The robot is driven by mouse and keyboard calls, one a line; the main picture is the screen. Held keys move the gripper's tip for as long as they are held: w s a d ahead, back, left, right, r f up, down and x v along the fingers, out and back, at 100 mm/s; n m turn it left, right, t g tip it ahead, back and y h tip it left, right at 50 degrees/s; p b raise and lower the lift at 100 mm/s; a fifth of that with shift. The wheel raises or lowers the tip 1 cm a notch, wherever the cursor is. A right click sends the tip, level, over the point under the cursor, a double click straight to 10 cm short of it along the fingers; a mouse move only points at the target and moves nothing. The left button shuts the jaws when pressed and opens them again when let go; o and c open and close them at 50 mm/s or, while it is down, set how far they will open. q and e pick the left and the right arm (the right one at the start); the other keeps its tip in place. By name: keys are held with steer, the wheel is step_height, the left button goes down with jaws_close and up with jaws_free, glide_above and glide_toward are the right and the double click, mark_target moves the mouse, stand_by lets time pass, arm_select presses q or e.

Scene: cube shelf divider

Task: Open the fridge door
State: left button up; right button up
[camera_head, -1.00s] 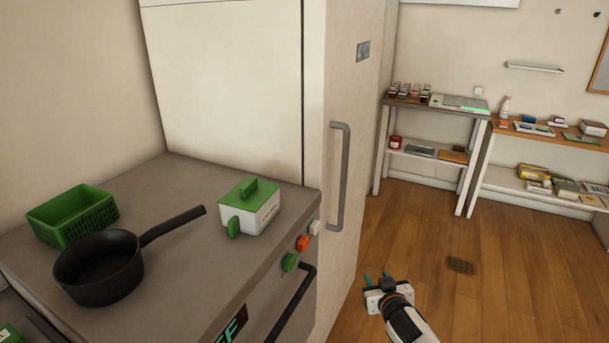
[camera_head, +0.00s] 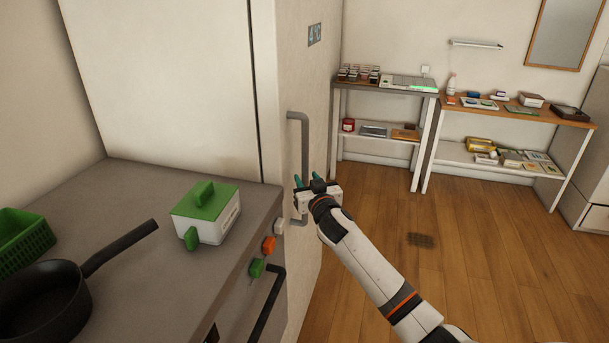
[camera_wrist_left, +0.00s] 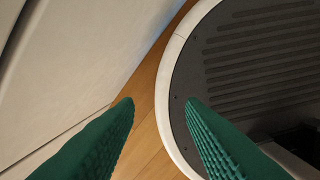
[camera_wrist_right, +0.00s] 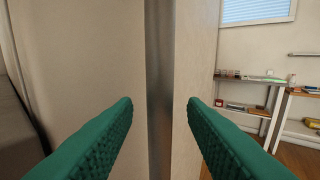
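The tall cream fridge (camera_head: 165,80) stands at the left behind the counter. Its door (camera_head: 290,75) appears shut and bears a long vertical grey handle (camera_head: 304,140). My right gripper (camera_head: 308,184) is at the lower part of the handle. In the right wrist view the fingers (camera_wrist_right: 160,104) are apart, and the handle (camera_wrist_right: 159,60) runs upright between them, a little ahead; contact cannot be told. My left gripper is outside the head view. In the left wrist view its fingers (camera_wrist_left: 160,102) are apart and empty, pointing down towards the floor.
A stove counter (camera_head: 135,235) beside the fridge holds a black pan (camera_head: 45,300), a green basket (camera_head: 22,240) and a green-lidded box (camera_head: 207,212). Shelves (camera_head: 385,86) with small items stand along the back wall. The wooden floor (camera_head: 480,250) at the right is clear.

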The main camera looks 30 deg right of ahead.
steer(key=shift+x, duration=1.25)
jaws_close()
